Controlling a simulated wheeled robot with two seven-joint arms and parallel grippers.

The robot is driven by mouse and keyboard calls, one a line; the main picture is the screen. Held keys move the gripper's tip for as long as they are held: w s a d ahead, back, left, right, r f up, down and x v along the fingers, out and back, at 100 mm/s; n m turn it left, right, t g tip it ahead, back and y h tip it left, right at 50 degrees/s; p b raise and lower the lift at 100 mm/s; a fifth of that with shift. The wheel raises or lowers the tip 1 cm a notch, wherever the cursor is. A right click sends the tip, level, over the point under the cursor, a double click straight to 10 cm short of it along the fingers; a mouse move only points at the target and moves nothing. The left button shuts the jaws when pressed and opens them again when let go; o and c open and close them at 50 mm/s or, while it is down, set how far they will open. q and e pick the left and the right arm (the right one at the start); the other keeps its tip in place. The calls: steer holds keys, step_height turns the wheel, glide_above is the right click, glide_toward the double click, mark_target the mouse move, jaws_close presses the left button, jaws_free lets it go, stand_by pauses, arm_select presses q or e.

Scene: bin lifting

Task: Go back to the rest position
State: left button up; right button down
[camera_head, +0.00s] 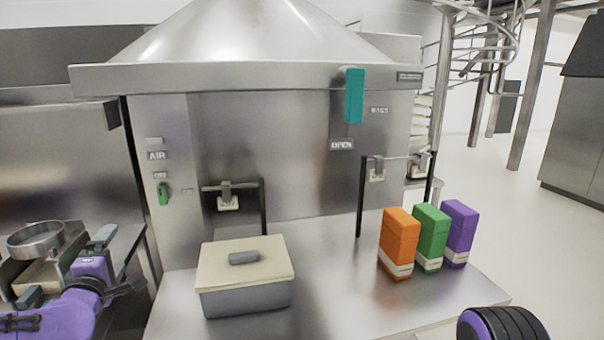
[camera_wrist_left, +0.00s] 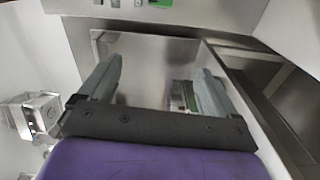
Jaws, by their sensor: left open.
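My left gripper (camera_head: 66,265) is at the lower left in the head view, at the end of my purple arm. Its two grey fingers are spread apart. In the left wrist view the open fingers (camera_wrist_left: 157,88) have nothing held between them, with bare metal surfaces beyond. The gripper is left of the steel counter, apart from the grey bin (camera_head: 245,298) with its cream lid (camera_head: 222,262). A black and purple part of my right arm shows at the lower right edge. My right gripper is out of view.
Orange (camera_head: 397,240), green (camera_head: 430,236) and purple (camera_head: 459,232) boxes stand on the right of the steel counter (camera_head: 335,290). A round metal bowl or ring (camera_head: 35,240) is close behind the left gripper. Black posts stand behind the bin. Counter space between bin and boxes is clear.

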arm_select(q)
steer(key=s+d+f+m+g, duration=0.2)
steer(key=s+f, duration=0.1)
steer(key=f, duration=0.5)
steer(key=s+d+f+m+g, duration=0.2)
steer(key=s+f+m, duration=0.1)
steer(key=f, duration=0.5)
steer(key=s+d+f+m+g, duration=0.2)
steer(key=f, duration=0.6)
steer(key=s+d+f+m+g, duration=0.2)
steer(key=s+f+m+g, duration=0.1)
steer(key=s+f, duration=0.6)
steer(key=s+d+f+m+g+h, duration=0.1)
steer(key=s+f+m+g, duration=0.2)
steer(key=s+f, duration=0.7)
steer(key=s+g, duration=0.2)
steer(key=s, duration=0.6)
steer(key=shift+d, duration=0.4)
steer(key=shift+w, duration=0.1)
